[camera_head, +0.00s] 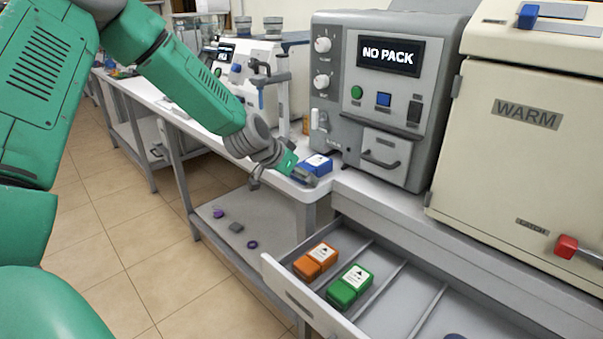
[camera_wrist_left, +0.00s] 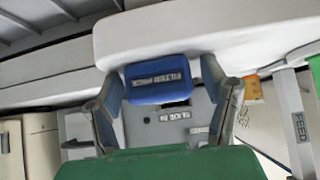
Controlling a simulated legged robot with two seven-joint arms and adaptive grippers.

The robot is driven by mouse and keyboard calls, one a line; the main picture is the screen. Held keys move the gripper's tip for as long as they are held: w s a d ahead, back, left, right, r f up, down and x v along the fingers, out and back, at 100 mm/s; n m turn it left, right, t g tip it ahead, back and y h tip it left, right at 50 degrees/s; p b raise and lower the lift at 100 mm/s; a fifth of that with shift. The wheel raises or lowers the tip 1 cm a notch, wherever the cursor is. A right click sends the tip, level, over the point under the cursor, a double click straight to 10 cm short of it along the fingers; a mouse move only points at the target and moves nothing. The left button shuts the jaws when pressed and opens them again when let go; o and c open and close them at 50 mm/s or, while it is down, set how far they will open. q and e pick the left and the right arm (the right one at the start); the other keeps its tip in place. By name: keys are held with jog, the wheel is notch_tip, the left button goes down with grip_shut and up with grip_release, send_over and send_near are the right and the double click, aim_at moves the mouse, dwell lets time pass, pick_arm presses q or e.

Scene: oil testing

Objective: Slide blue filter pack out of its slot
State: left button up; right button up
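The blue filter pack (camera_head: 318,164) lies on the white bench near its front corner, just in front of the grey tester (camera_head: 375,95), whose screen reads NO PACK. In the left wrist view the blue pack (camera_wrist_left: 157,80) shows its label between the fingertips. My left gripper (camera_head: 280,178) is at the bench edge close to the pack, with its fingers spread on either side of it. In the left wrist view the left gripper (camera_wrist_left: 162,88) seems to have small gaps between fingers and pack. My right gripper is not in view.
An open drawer (camera_head: 292,297) below the bench holds an orange pack (camera_head: 316,262) and a green pack (camera_head: 350,287) in divided compartments. A cream WARM cabinet (camera_head: 530,130) stands at the right. Small items lie on the lower shelf (camera_head: 262,222).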

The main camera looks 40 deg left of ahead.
pick_arm(q)
jog(key=shift+a+r, duration=0.1)
dwell(0.4)
jog(key=shift+s+r, duration=0.25)
jog(key=shift+r, duration=0.2)
jog(key=v, duration=1)
jog(key=shift+s, duration=0.4)
jog(key=shift+a, duration=0.1)
